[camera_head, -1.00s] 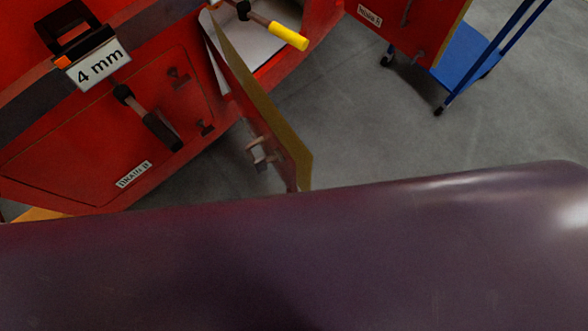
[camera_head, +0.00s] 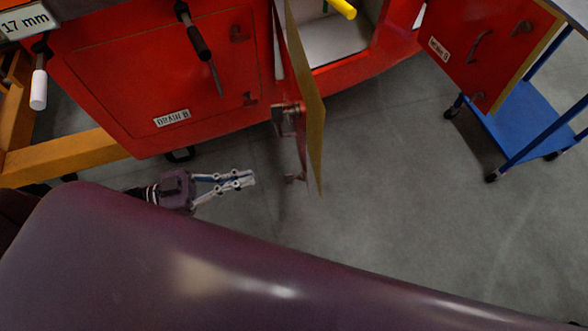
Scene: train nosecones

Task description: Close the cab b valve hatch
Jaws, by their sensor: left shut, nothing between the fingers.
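An open red hatch (camera_head: 301,95) with a tan inner edge stands out from the red nosecone and shows nearly edge-on. Its face with a latch handle (camera_head: 287,119) points left, and its label is not visible. Behind it is an open compartment (camera_head: 345,68) with a yellow-handled valve (camera_head: 342,8). My left gripper (camera_head: 250,179) is shut and empty, below and left of the hatch, apart from it in the picture. My right gripper is not in view.
A closed hatch labelled DRAIN B (camera_head: 160,75) is at left. Another open red door (camera_head: 490,50) hangs at right beside a blue trolley (camera_head: 525,120). An orange beam (camera_head: 65,158) is at far left. Grey floor (camera_head: 400,180) is clear between. My own purple body part fills the bottom.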

